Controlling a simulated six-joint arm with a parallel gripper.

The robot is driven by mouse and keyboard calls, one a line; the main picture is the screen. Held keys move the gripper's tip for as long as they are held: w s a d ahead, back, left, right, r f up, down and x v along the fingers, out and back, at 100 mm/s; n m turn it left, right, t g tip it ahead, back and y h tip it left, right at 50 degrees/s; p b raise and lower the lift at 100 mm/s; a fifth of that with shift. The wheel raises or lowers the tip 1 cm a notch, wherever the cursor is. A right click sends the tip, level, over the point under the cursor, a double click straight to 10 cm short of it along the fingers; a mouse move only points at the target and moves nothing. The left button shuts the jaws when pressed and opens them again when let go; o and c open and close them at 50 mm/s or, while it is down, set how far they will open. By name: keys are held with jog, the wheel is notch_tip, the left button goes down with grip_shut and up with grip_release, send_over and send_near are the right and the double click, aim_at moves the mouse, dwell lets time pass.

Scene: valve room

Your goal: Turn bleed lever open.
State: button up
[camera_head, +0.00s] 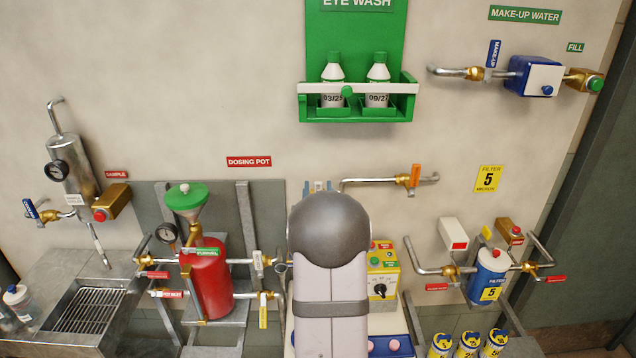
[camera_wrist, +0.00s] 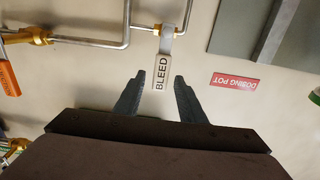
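The bleed lever (camera_wrist: 162,75) shows in the wrist view as a white handle marked BLEED, joined to a brass valve (camera_wrist: 168,30) on a silver pipe. My gripper (camera_wrist: 159,78) is open. Its two dark fingers stand on either side of the lever's free end, with a visible gap on each side. I cannot tell how far the lever is from the fingers in depth. In the head view my arm covers the bleed lever and my gripper.
A red DOSING POT sign (camera_wrist: 235,81) is right of the fingers in the wrist view. An orange-handled valve (camera_head: 415,176) is right of my arm in the head view. The red dosing pot (camera_head: 206,282) stands left, the blue-white filter (camera_head: 489,275) right.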

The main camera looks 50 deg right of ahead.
jog(key=shift+x, duration=0.9)
jog(key=shift+c, duration=0.6)
grip_shut()
